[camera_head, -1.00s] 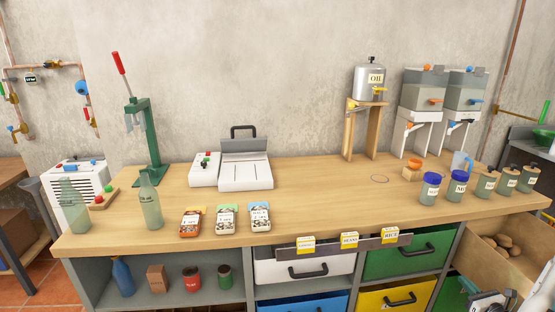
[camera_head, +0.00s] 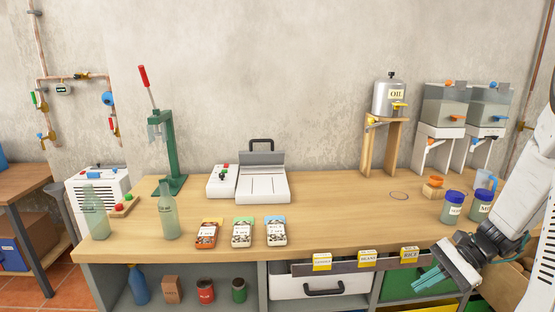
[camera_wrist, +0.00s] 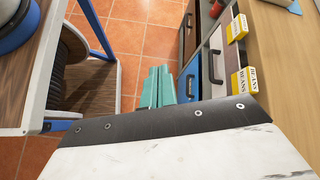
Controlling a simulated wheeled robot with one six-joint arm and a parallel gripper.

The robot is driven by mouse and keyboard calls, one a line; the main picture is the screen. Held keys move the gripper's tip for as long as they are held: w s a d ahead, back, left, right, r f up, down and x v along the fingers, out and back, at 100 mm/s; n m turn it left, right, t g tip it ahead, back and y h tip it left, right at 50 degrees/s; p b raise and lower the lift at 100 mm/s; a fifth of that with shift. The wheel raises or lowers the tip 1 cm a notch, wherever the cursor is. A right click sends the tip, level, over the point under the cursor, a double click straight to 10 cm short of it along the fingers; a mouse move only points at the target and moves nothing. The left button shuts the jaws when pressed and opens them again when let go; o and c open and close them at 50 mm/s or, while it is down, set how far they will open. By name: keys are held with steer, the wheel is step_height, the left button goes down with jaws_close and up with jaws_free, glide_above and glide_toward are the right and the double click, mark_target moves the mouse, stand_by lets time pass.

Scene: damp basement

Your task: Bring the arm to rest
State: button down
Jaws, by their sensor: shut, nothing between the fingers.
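My gripper (camera_head: 428,279) is at the lower right of the head view, in front of the bench's front edge and the drawers. Its teal fingers are shut with nothing between them and point left and down. In the wrist view the teal fingers (camera_wrist: 157,88) lie together over the orange tile floor. My arm, white with a dark wrist, comes in from the right edge and hides part of the bench's right end.
The wooden bench (camera_head: 330,212) carries bottles, three seed packets (camera_head: 242,232), a sealer-like machine (camera_head: 262,180), a green press (camera_head: 165,150) and an oil tank (camera_head: 390,97). Blue-lidded jars (camera_head: 452,207) stand near my arm. A white drawer (camera_head: 300,286) is below.

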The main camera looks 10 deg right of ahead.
steer(key=s+a+r+n+h, duration=1)
steer(key=s+a+r+n, duration=0.4)
steer(key=a+r, duration=0.3)
steer(key=shift+a+n+h, duration=0.15)
steer(key=shift+n+h, duration=0.15)
steer(key=shift+n, duration=0.3)
